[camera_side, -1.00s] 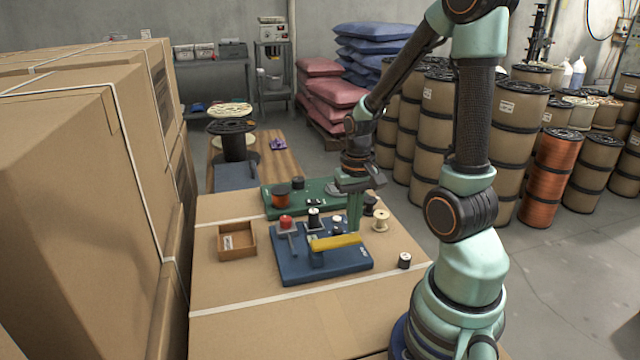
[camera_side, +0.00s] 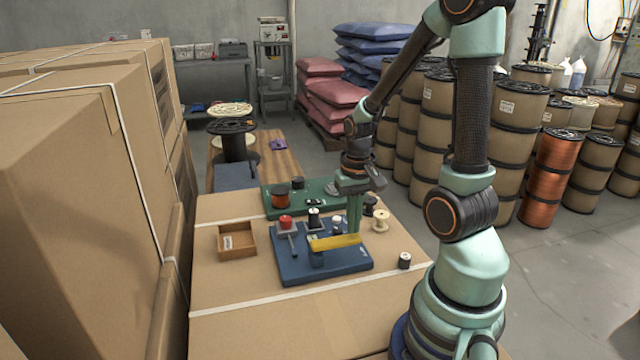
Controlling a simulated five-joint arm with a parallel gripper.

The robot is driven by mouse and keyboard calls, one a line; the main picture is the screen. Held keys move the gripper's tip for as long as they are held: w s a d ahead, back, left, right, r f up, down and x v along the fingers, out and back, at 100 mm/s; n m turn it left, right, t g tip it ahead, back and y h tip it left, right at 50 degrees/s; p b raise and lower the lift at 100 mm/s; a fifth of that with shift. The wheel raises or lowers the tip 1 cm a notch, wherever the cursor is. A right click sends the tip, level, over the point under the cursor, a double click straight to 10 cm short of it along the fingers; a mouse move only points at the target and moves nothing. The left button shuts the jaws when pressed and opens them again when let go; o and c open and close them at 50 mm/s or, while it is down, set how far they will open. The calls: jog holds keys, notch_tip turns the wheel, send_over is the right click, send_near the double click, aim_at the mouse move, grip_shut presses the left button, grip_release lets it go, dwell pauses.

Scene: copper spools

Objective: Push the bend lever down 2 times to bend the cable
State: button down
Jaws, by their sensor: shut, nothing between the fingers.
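The yellow bar (camera_side: 334,243), which looks like the bend lever, lies nearly level over the blue board (camera_side: 300,267). Its left end sits by a short dark blue post (camera_side: 317,258). My gripper (camera_side: 355,229) points straight down with its green fingers together and holds nothing. The fingertips are at the right end of the yellow bar, close above it or touching it; I cannot tell which. The cable is too small to make out.
On the blue board are a red knob (camera_side: 286,222) on a grey bracket and black-and-white pieces (camera_side: 314,218). A green board (camera_side: 270,209) with spools lies behind. An open brown box (camera_side: 237,242) is left; a cream spool (camera_side: 381,221) and small black spool (camera_side: 404,261) stand right.

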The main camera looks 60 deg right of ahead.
aim_at(353, 236)
jog(key=shift+f, duration=1.65)
dwell(0.5)
jog(key=shift+r, duration=3.8)
jog(key=w+a+r+n+t, duration=0.2)
jog(key=a+r+n, duration=0.2)
jog(key=a+r, duration=0.2)
jog(key=w+a+r+n+t, duration=0.2)
jog(key=a+r+n, duration=0.3)
jog(key=a, duration=0.4)
jog(key=shift+w+a+r+t, duration=0.3)
jog(key=shift+a+r+t, duration=0.1)
jog(key=shift+t, duration=0.4)
